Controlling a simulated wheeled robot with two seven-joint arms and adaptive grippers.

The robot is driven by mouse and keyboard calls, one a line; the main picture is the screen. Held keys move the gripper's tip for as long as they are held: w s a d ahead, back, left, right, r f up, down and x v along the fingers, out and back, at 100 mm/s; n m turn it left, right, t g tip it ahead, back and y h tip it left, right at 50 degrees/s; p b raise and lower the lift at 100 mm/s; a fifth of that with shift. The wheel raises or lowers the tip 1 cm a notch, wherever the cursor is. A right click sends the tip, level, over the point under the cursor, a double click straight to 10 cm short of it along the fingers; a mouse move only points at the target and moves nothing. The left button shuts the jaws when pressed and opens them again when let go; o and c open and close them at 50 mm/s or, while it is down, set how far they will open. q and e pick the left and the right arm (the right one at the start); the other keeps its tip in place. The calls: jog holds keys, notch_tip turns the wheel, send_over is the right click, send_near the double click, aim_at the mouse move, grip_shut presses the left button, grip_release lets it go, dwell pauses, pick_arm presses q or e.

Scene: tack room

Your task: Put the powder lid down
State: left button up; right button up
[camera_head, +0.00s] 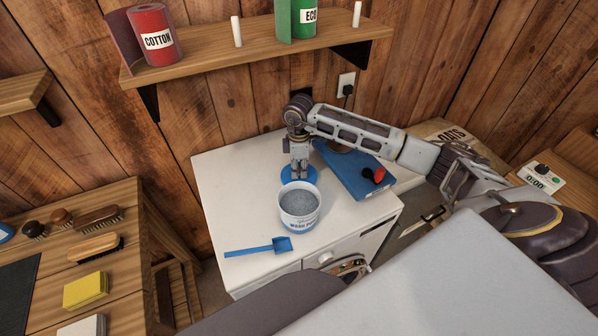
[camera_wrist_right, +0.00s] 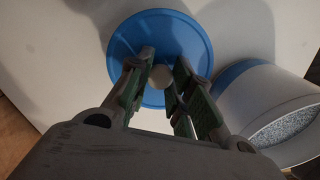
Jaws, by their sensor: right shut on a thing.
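The powder lid (camera_head: 285,175) is a round blue disc with a pale knob in its middle. It is at the white machine top, just behind the powder tub (camera_head: 300,212). My right gripper (camera_head: 299,176) points down over the lid and is shut on its knob. In the right wrist view the lid (camera_wrist_right: 160,32) lies beneath my right gripper (camera_wrist_right: 163,80), with the knob between the fingertips. The tub (camera_wrist_right: 262,100) stands beside it, uncovered, with grey powder inside. I cannot tell whether the lid touches the surface. My left gripper is not in view.
A blue scoop (camera_head: 262,247) lies at the front left of the white machine top (camera_head: 225,190). A blue board-like thing (camera_head: 350,172) with a red knob is right of the lid. A wooden shelf (camera_head: 260,42) hangs above. The machine top's left side is clear.

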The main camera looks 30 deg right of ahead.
jog(key=shift+f, duration=0.9)
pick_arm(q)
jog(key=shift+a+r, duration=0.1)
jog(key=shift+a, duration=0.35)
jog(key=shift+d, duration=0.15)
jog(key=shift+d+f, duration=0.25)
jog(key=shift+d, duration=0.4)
pick_arm(e)
jog(key=shift+f, duration=0.4)
